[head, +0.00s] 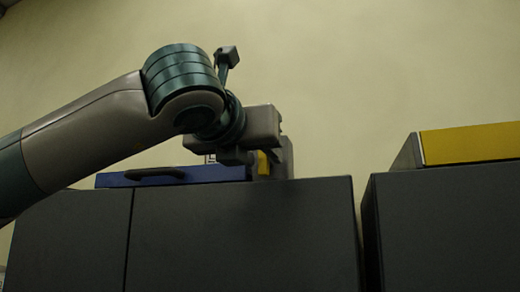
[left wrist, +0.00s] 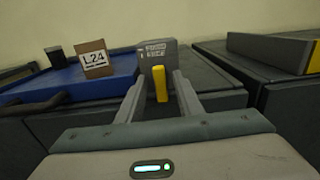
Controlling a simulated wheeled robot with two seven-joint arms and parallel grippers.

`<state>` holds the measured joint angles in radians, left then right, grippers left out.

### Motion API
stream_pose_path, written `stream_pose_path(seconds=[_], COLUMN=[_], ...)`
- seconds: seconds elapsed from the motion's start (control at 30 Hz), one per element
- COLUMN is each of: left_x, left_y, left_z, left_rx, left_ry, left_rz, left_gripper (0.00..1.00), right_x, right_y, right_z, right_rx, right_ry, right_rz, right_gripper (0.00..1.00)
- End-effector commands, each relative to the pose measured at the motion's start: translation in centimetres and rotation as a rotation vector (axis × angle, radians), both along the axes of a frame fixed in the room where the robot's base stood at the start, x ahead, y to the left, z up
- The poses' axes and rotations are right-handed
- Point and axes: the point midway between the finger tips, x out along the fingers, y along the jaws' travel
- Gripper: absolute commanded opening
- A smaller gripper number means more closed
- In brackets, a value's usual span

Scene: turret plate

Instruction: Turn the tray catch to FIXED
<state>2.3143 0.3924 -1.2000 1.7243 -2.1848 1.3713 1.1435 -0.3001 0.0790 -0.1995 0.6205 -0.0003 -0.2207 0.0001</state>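The yellow catch lever (left wrist: 160,84) stands upright against a grey block (left wrist: 152,53) with two small label plates, whose text is too small to read. In the head view the lever (head: 263,163) shows as a small yellow patch below my left gripper (head: 258,155). In the left wrist view the two fingers of my left gripper (left wrist: 158,88) are apart, one on each side of the lever, with gaps between. The blue tray (left wrist: 68,81) lies left of the block on the dark cabinet top. My right gripper is out of view.
A brown box (left wrist: 93,58) marked "L24" and a small dark block (left wrist: 56,57) are on the tray. The tray has a dark handle (head: 155,172) at its front. A yellow-fronted unit (head: 470,143) sits on another cabinet at right, across a gap.

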Motion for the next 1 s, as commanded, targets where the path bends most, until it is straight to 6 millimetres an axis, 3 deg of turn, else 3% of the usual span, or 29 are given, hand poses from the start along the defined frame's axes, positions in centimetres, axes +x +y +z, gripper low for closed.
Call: stream_pose_path(seconds=[0.2, 0.33, 0.67, 1.0], left_x=[0.0, 0.0, 0.0, -0.1], left_y=[0.0, 0.0, 0.0, -0.1], left_z=[0.0, 0.0, -0.1, -0.5], left_rx=[0.000, 0.000, 0.012, 0.133], left_ry=[0.000, 0.000, -0.004, -0.045], left_rz=[0.000, 0.000, 0.000, 0.000], left_gripper=[0.30, 0.00, 0.00, 0.00], right_x=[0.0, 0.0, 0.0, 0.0], right_y=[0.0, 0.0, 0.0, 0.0], right_z=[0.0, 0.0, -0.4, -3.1], right_rx=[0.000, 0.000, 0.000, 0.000], right_ry=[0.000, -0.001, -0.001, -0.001], right_rz=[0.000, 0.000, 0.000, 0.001], right_gripper=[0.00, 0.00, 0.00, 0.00])
